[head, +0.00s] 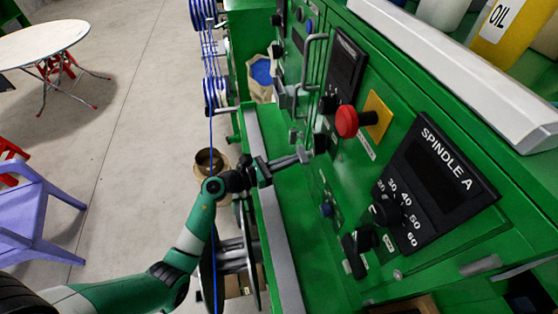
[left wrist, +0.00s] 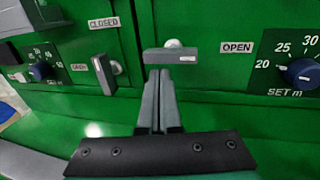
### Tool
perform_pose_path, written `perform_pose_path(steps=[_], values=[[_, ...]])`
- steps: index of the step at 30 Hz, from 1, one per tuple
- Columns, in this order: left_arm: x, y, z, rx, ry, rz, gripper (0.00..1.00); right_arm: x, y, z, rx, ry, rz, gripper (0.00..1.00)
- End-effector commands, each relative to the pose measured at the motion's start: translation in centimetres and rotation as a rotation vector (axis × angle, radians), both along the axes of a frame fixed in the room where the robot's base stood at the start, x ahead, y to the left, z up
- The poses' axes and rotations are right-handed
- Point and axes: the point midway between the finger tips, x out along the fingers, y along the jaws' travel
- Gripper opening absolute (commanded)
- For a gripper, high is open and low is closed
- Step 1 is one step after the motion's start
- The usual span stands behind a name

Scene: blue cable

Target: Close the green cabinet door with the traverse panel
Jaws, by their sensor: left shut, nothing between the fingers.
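The green cabinet front (head: 345,215) runs along the right side of the head view, and its green face (left wrist: 215,85) fills the left wrist view. I cannot tell which panel is the traverse one or how far its door stands from the frame. A grey latch bar (left wrist: 170,57) lies level between a "CLOSED" label (left wrist: 103,22) and an "OPEN" label (left wrist: 237,47). My left gripper (head: 298,160) is shut and empty. Its fingertips (left wrist: 160,75) are at the latch bar; whether they touch it is unclear. My right gripper is out of view.
A red knob (head: 347,121) and the SPINDLE A panel (head: 436,180) project from the cabinet front. A tall grey handle (head: 310,60) stands farther along. Blue cable (head: 211,140) runs down beside my left arm. Open floor (head: 130,130) lies left.

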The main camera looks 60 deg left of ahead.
Motion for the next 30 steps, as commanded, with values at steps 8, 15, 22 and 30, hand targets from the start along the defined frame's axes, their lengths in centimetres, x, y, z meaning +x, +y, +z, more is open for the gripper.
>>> perform_pose_path(steps=[8, 15, 22, 30], values=[[-6.6, 2.9, 0.2, -0.001, -0.004, 0.005, 0.0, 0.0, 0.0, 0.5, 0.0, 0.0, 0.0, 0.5], [-9.5, 4.0, 0.2, -0.002, -0.006, 0.001, 0.0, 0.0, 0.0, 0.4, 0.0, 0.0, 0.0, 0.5], [-9.8, 4.0, 0.3, -0.001, -0.006, -0.001, 0.0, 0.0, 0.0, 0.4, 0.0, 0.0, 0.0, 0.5], [-9.4, 4.1, 1.2, -0.009, -0.029, 0.002, 0.0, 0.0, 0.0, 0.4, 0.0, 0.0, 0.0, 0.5]])
